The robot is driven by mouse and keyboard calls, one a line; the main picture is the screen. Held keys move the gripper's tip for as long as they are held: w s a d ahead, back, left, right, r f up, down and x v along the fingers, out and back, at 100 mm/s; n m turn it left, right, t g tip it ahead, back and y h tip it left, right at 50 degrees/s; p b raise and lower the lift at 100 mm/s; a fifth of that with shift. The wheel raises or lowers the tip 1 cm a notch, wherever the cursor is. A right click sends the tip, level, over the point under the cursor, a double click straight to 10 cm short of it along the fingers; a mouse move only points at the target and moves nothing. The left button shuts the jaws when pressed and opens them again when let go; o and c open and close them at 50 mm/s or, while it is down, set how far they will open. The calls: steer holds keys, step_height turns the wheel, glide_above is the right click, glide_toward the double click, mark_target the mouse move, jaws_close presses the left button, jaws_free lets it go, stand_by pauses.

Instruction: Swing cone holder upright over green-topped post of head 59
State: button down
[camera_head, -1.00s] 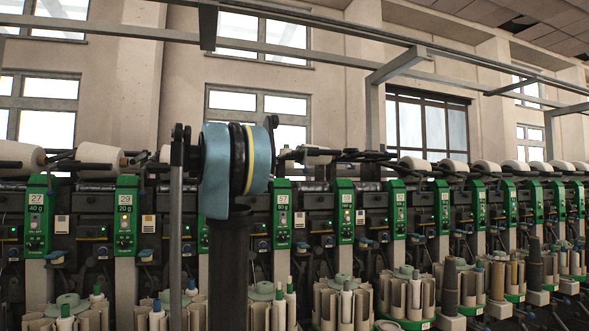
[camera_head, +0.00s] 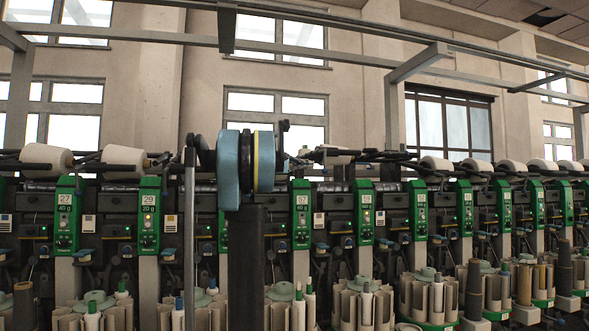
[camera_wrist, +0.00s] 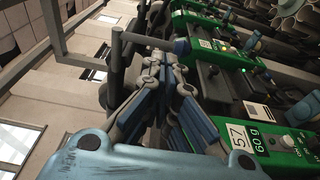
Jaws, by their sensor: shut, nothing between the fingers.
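The green-topped post of head 59 (camera_head: 364,214) stands right of the post of head 57 (camera_head: 301,214). In the wrist view a green post just beyond head 57, probably head 59 (camera_wrist: 203,28), is at the top; its number is too small to read. My gripper (camera_wrist: 165,62) has its fingers together and empty. Beyond its tips lies a grey bar with a bluish end (camera_wrist: 145,42), perhaps part of the cone holder; I cannot tell whether they touch. My arm partly hides my gripper.
Head 57's panel (camera_wrist: 258,140) is close below right of my gripper in the wrist view. Wound cones (camera_head: 125,158) lie along the row. Bobbin magazines (camera_head: 360,302) stand in front. An overhead rail (camera_head: 420,50) crosses above.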

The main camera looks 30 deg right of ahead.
steer(key=shift+s+d, duration=0.1)
steer(key=shift+d, duration=2.2)
steer(key=shift+d, duration=0.1)
